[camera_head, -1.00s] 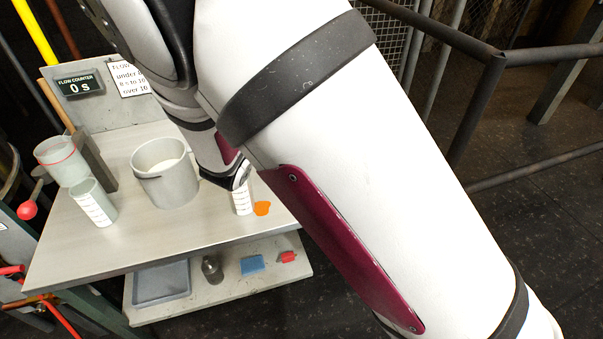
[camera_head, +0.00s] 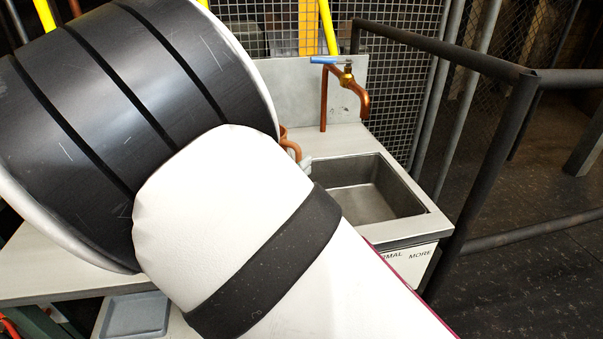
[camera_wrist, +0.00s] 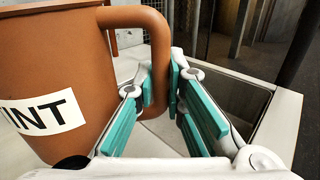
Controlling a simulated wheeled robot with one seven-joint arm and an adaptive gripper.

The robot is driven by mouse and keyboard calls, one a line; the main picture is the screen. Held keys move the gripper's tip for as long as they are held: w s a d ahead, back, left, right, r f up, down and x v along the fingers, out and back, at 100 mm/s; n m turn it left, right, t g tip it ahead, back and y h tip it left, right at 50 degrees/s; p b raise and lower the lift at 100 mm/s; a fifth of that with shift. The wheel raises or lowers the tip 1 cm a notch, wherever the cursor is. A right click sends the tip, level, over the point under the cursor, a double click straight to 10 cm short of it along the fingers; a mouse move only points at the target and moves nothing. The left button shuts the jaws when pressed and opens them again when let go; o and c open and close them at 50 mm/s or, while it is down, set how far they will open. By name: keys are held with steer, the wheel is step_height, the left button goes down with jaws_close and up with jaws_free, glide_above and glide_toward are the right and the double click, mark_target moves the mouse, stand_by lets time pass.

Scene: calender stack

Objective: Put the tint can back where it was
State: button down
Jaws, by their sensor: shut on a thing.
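The tint can (camera_wrist: 50,70) is a brown-orange can with a white label on which "INT" can be read. It fills the left of the wrist view. My gripper (camera_wrist: 161,88) is shut on its loop handle (camera_wrist: 130,15), with the teal-padded fingers on either side of the handle's upright part. I cannot tell whether the can touches the bench top.
A sink basin (camera_head: 367,190) is to the right of the can, with a copper tap (camera_head: 362,98) and blue lever behind it. A dark rail (camera_head: 487,150) runs along the right side. My arm covers most of the bench (camera_head: 40,270). A grey tray (camera_head: 136,314) lies on the lower shelf.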

steer(key=shift+f+b, duration=0.95)
steer(key=shift+f, duration=2.55)
steer(key=shift+f, duration=0.1)
steer(key=c, duration=1.7)
jaws_free()
steer(key=shift+f, duration=0.1)
steer(key=shift+o, duration=0.2)
steer(key=shift+s+a+r, duration=0.2)
steer(key=shift+s, duration=0.1)
steer(key=p+v, duration=0.2)
steer(key=v, duration=0.9)
steer(key=shift+s, duration=0.2)
